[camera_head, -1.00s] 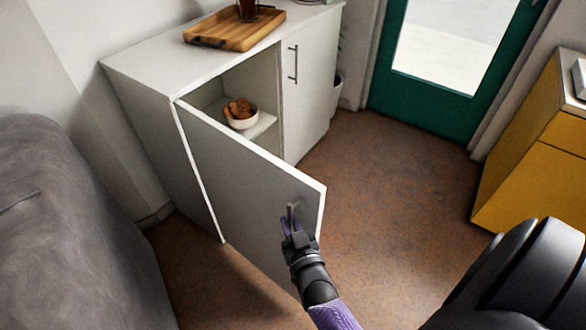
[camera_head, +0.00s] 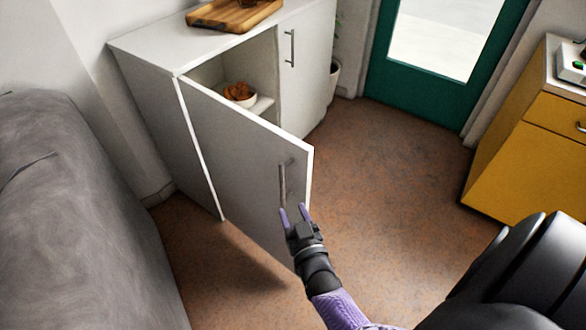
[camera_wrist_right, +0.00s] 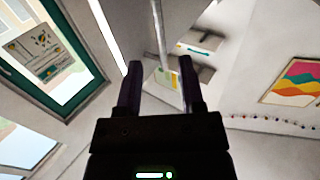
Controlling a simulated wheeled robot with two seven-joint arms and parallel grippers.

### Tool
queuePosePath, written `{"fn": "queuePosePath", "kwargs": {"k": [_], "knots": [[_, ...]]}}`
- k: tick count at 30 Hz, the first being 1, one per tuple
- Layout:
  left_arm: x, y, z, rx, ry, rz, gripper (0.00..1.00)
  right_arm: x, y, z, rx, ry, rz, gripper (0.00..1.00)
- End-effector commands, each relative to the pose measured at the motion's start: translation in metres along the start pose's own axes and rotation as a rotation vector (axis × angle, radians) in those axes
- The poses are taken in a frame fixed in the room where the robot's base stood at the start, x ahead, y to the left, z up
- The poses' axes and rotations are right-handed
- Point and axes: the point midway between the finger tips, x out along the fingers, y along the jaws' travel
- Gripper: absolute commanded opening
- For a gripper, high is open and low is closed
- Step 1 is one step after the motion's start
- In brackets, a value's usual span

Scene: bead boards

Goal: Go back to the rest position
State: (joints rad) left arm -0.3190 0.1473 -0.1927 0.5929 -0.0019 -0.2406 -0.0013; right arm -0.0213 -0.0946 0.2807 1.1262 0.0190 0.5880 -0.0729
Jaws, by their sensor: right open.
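My right gripper (camera_head: 294,212) is open and empty in the head view, with its two purple fingertips just below the bar handle (camera_head: 283,185) of the cabinet door (camera_head: 240,160). The door of the white cabinet (camera_head: 150,110) stands wide open. In the right wrist view the gripper (camera_wrist_right: 158,75) has its fingers apart, with a thin bar, which looks like the handle, running up beyond them. I cannot tell whether the fingers touch the handle. My left gripper is not in view.
A white bowl of brown food (camera_head: 241,94) sits inside the cabinet. A wooden board (camera_head: 232,15) lies on top. A grey sofa or bed (camera_head: 80,200) is at left, a yellow cabinet (camera_head: 520,150) at right. The brown floor (camera_head: 390,190) between is clear.

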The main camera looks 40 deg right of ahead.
Motion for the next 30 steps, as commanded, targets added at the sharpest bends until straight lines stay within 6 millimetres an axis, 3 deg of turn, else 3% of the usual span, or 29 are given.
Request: {"fn": "queuePosePath", "kwargs": {"k": [5, 14, 17, 20, 21, 23, 24, 27, 30], "knots": [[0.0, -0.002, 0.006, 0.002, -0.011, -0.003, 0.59, 0.001, 0.0, 0.0, 0.0, 0.001, -0.002, 0.5], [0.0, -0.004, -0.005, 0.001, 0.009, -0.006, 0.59, 0.0, 0.0, 0.001, 0.0, -0.006, -0.004, 0.5], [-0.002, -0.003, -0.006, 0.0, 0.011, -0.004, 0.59, -0.016, -0.006, 0.03, -0.02, -0.129, -0.051, 0.5], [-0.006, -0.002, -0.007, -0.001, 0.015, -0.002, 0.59, -0.069, -0.012, 0.097, -0.081, -0.437, -0.155, 0.5], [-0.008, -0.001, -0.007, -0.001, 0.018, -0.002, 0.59, -0.102, -0.01, 0.127, -0.118, -0.589, -0.198, 0.5], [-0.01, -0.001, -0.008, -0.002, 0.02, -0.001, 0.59, -0.155, 0.0, 0.163, -0.18, -0.805, -0.254, 0.5], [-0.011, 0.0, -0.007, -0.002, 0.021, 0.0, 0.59, -0.192, 0.009, 0.182, -0.223, -0.942, -0.284, 0.5], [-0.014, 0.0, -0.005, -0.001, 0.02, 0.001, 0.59, -0.276, 0.041, 0.208, -0.331, -1.233, -0.335, 0.5], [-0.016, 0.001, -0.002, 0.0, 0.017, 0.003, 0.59, -0.337, 0.07, 0.215, -0.419, -1.436, -0.36, 0.5]]}}
